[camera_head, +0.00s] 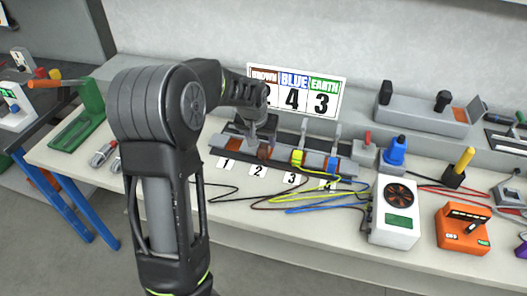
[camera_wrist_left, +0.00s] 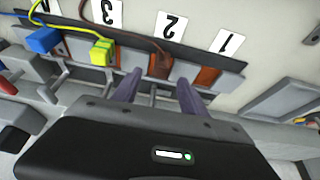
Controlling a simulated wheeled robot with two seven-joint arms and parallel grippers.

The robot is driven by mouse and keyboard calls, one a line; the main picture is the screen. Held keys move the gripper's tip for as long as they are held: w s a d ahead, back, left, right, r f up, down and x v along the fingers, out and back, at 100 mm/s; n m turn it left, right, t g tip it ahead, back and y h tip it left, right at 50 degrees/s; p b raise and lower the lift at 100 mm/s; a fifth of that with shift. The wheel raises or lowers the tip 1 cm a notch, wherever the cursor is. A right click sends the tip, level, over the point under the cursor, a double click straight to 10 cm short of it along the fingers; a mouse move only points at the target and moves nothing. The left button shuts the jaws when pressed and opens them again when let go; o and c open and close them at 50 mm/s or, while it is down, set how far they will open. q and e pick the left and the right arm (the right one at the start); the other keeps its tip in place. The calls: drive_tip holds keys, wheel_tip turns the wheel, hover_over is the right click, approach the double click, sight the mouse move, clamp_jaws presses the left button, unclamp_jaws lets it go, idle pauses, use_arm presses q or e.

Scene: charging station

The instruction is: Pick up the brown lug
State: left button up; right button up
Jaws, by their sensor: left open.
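The brown lug (camera_wrist_left: 160,66) sits in the grey terminal rack at the slot marked 2, with a brown cable leading away from it. In the head view it (camera_head: 264,152) shows as a small brown block just below my left gripper. My left gripper (camera_head: 262,137) comes down over the rack between slots 1 and 2. In the left wrist view its two fingers (camera_wrist_left: 158,97) are spread apart and empty, and the brown lug shows beyond the gap between them. I cannot tell the remaining distance. My right gripper is in neither view.
A yellow lug (camera_head: 297,158) and a blue lug (camera_head: 331,165) stand in the rack to the right. A sign (camera_head: 318,92) stands behind, partly covered by my arm. Cables (camera_head: 315,198) lie in front. A white charger box (camera_head: 396,212) and orange device (camera_head: 463,230) stand right.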

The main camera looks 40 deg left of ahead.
sight(263, 146)
use_arm(q)
drive_tip(key=shift+w+a+f, duration=0.1)
drive_tip(key=shift+w+f, duration=0.15)
drive_tip(key=shift+f, duration=0.3)
drive_tip(key=p+x, duration=0.1)
drive_tip(key=x, duration=0.4)
drive_tip(key=shift+w+a, duration=0.1)
drive_tip(key=shift+c, duration=0.3)
clamp_jaws()
idle(0.4)
